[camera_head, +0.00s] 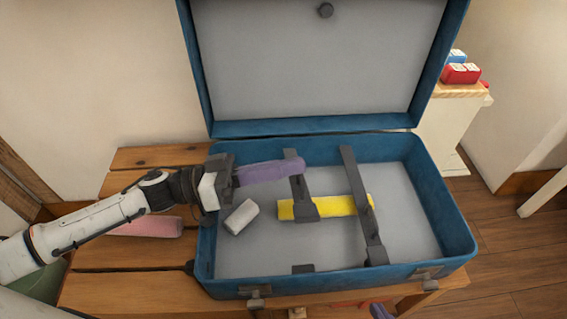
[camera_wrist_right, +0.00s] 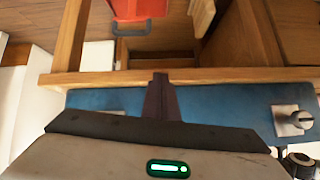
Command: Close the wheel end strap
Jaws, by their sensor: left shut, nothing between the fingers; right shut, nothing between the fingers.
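The blue suitcase (camera_head: 460,235) lies open with two dark straps inside. The left strap (camera_head: 299,187) runs from the back wall and ends in a wide tab over the yellow roll (camera_head: 335,206); a short dark piece (camera_head: 302,268) sits apart from it at the front. The right strap (camera_head: 358,190) crosses the roll towards the front wall. I cannot tell which is at the wheel end. My left gripper (camera_head: 302,163) is shut, its purple fingers at the left strap's upper part; contact is unclear. My right gripper (camera_wrist_right: 160,78) is shut outside the case front; its tip shows in the head view (camera_head: 380,311).
A white block (camera_head: 241,217) lies inside the case at left. The raised lid (camera_head: 320,70) stands behind. A pink roll (camera_head: 150,227) lies on the wooden bench (camera_head: 130,260). Latches (camera_head: 256,298) stick out at the front. A red bin (camera_wrist_right: 138,10) shows in the right wrist view.

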